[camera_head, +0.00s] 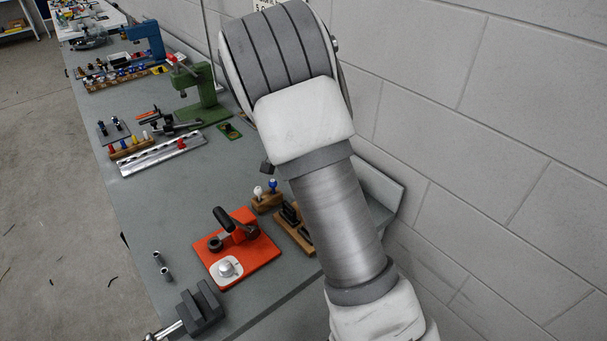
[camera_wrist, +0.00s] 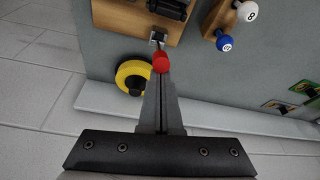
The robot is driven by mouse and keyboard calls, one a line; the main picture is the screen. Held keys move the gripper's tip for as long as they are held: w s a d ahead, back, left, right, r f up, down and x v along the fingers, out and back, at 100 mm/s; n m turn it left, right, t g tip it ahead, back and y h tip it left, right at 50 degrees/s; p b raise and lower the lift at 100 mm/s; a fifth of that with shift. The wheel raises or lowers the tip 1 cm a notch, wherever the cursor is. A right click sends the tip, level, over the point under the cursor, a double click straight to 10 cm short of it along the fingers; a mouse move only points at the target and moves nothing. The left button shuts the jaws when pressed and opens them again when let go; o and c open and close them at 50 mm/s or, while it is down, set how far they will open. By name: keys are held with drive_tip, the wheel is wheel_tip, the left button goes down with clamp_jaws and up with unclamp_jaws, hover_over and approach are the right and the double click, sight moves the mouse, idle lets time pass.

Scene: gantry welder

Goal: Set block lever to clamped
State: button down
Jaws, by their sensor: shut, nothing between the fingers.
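In the wrist view my gripper (camera_wrist: 160,82) is shut and empty. Its fingertips are at a red round knob (camera_wrist: 160,64), in front of a small metal bracket (camera_wrist: 157,40) by a wooden block (camera_wrist: 125,18). I cannot tell whether the fingers touch the knob, or whether it belongs to the block lever. In the head view an orange plate (camera_head: 262,252) carries a black-handled lever (camera_head: 222,217), tilted up to the left, and a white round piece (camera_head: 228,268). My arm hides the gripper in the head view.
A yellow-and-black ring (camera_wrist: 131,76) lies left of the fingers. Blue (camera_wrist: 225,43) and white (camera_wrist: 247,11) ball knobs stand to the right. A grey vise (camera_head: 201,306) and two small metal cylinders (camera_head: 162,266) sit near the bench's front. A block wall (camera_head: 500,150) borders the right.

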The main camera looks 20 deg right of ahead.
drive_tip(key=shift+s+a+f, duration=0.2)
drive_tip(key=shift+a+f, duration=0.05)
drive_tip(key=shift+a, duration=0.2)
drive_tip(key=shift+a+r, duration=0.1)
drive_tip(key=shift+r, duration=0.1)
drive_tip(key=d+v, duration=0.1)
drive_tip(key=v, duration=1.6)
drive_tip(key=shift+r, duration=0.2)
drive_tip(key=s+r+n+t+y, duration=0.1)
drive_tip(key=s+n, duration=0.4)
drive_tip(key=s, duration=0.9)
drive_tip(key=s+r+n+t+y, duration=0.2)
drive_tip(key=s+n, duration=0.4)
drive_tip(key=s, duration=0.8)
drive_tip(key=shift+d+r+t, duration=0.3)
drive_tip(key=shift+d+r, duration=0.05)
drive_tip(key=shift+r, duration=0.35)
